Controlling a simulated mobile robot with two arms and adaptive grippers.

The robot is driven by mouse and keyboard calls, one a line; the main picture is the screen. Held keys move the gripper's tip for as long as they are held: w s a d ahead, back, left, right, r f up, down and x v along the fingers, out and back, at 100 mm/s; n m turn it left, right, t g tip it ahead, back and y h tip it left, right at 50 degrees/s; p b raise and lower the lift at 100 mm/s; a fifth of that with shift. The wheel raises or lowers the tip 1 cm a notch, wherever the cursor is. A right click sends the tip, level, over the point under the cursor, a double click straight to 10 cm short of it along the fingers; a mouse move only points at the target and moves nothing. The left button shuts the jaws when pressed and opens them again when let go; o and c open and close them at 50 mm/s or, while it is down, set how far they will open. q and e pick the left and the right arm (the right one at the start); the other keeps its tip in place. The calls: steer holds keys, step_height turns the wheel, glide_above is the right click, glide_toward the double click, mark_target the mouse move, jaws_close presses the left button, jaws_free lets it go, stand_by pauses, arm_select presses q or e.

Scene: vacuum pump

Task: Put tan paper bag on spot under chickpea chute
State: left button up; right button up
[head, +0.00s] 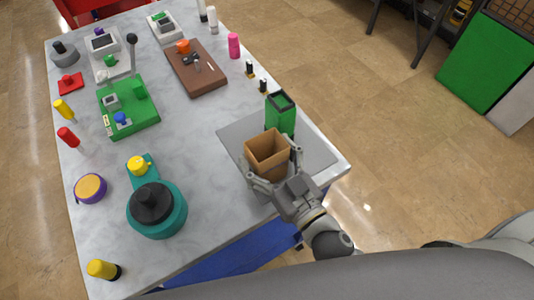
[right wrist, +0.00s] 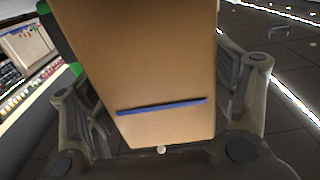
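The tan paper bag (head: 267,155) is open-topped and stands upright over the grey mat at the table's near right. My right gripper (head: 272,172) has its fingers on either side of the bag. In the right wrist view the bag (right wrist: 150,70) fills the space between the fingers, with a blue stripe across its face. A green open-topped container (head: 281,114) stands just behind the bag. I see no label that marks a chickpea chute or a spot under it. My left gripper is not in view.
The grey mat (head: 312,150) lies near the table's right edge. A green block device (head: 128,107) and a brown board (head: 196,68) are farther back. The table middle is clear.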

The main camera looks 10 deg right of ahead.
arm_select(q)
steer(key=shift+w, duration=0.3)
arm_select(e)
steer(key=shift+o, duration=0.2)
